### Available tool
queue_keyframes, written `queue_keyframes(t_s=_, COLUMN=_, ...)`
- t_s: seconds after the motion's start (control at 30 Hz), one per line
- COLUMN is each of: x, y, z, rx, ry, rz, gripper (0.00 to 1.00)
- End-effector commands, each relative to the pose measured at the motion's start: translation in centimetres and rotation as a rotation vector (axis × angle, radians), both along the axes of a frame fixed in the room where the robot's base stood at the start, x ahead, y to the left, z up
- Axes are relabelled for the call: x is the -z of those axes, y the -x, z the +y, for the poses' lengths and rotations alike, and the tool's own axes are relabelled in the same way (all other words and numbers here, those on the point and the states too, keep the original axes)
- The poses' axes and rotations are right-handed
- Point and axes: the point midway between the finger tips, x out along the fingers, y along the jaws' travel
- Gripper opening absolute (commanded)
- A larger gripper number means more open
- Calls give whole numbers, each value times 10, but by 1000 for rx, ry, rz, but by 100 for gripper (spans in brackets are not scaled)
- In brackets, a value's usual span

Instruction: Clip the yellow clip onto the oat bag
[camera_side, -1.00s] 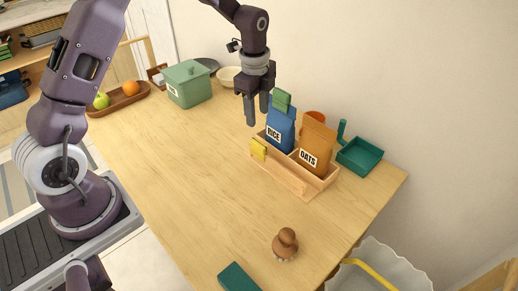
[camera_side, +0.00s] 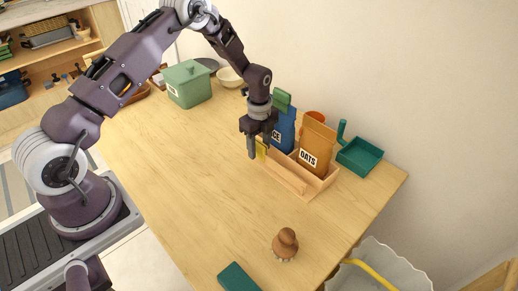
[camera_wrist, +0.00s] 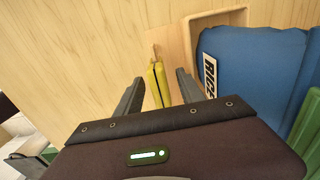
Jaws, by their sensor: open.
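The yellow clip (camera_side: 261,149) sits upright at the near-left end of the wooden rack, partly hidden by my gripper in the side view. In the wrist view the yellow clip (camera_wrist: 158,85) shows between my two fingers. My gripper (camera_side: 258,150) is open, with its fingers (camera_wrist: 157,95) on either side of the clip; I cannot tell whether they touch it. The orange-brown oat bag (camera_side: 316,145), labelled OATS, stands in the right part of the rack. Its top is folded, and no clip shows on it.
The blue rice bag (camera_side: 284,128) with a green clip (camera_side: 281,100) stands beside the oat bag in the wooden rack (camera_side: 300,187). A teal tray (camera_side: 360,156) lies to the right. A brown brush (camera_side: 285,243) stands in front.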

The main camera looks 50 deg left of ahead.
Motion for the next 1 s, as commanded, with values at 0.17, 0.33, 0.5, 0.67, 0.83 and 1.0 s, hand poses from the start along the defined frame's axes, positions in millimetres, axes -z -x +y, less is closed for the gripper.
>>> queue_keyframes(t_s=0.17, x=0, y=0, z=0, rx=0, ry=0, rz=0, gripper=36)
queue_keyframes(t_s=0.33, x=0, y=0, z=0, rx=0, ry=0, rz=0, gripper=2)
queue_keyframes(t_s=0.5, x=-1, y=0, z=0, rx=0, ry=0, rz=0, gripper=0)
queue_keyframes(t_s=0.67, x=-9, y=0, z=0, rx=0, ry=0, rz=0, gripper=0)
queue_keyframes(t_s=0.83, x=-27, y=0, z=0, rx=-2, ry=0, rz=-1, gripper=0)
queue_keyframes(t_s=1.0, x=-41, y=0, z=0, rx=-1, ry=0, rz=0, gripper=0)
